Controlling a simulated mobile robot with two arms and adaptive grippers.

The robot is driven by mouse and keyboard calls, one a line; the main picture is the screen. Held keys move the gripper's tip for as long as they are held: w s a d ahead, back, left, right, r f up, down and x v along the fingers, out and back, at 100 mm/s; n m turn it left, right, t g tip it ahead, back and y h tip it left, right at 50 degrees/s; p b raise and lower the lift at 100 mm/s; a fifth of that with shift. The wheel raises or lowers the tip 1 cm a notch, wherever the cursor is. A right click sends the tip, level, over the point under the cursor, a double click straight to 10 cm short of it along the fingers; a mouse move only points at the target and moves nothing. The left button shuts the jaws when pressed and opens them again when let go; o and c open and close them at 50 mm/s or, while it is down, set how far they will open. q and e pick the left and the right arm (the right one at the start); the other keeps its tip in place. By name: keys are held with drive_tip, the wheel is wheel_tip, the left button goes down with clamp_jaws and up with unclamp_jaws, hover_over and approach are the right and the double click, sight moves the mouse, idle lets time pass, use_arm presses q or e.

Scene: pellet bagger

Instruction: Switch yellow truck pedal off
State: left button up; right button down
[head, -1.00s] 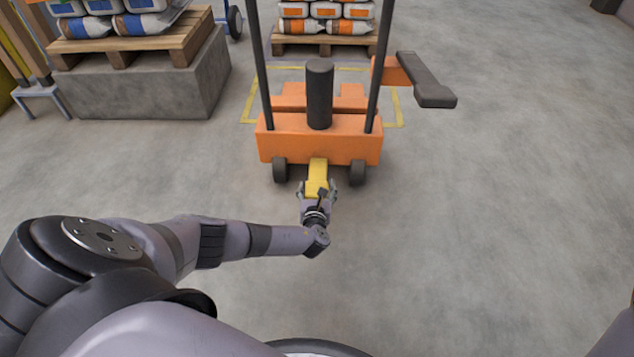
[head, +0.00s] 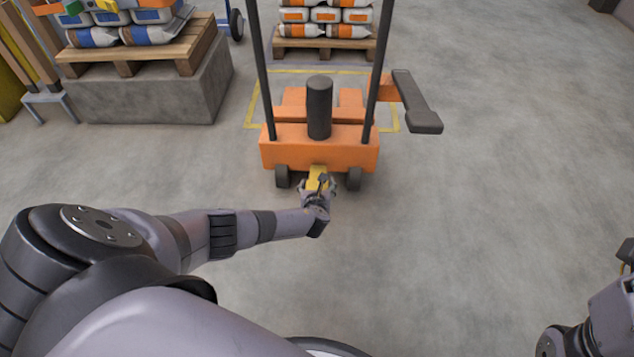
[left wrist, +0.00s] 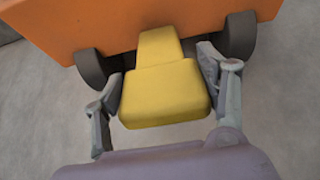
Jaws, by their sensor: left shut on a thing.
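The yellow pedal (head: 318,172) juts from the low middle of the orange truck (head: 350,151), between its two dark wheels. In the left wrist view the pedal (left wrist: 165,95) is a broad yellow pad on a narrower stem, below the orange body. My left gripper (head: 318,186) is at the pedal's near end. Its fingers (left wrist: 160,70) lie along both sides of the pad and are shut on it. The pedal's underside is hidden.
A dark lever arm (head: 418,105) sticks out at the truck's right. Two black posts and a dark cylinder (head: 319,108) rise from the truck. Bagged pallets stand behind, one on a concrete block (head: 150,95) at left. The floor to the right is clear.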

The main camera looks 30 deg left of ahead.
use_arm(q)
drive_tip(key=shift+w+a+r, duration=0.2)
drive_tip(key=shift+w+r, duration=0.05)
drive_tip(key=shift+r, duration=0.1)
drive_tip(key=o, duration=1.7)
drive_tip(key=shift+s+d+f, duration=0.1)
drive_tip(key=shift+s, duration=0.1)
drive_tip(key=v, duration=1.2)
drive_tip(key=shift+f, duration=0.1)
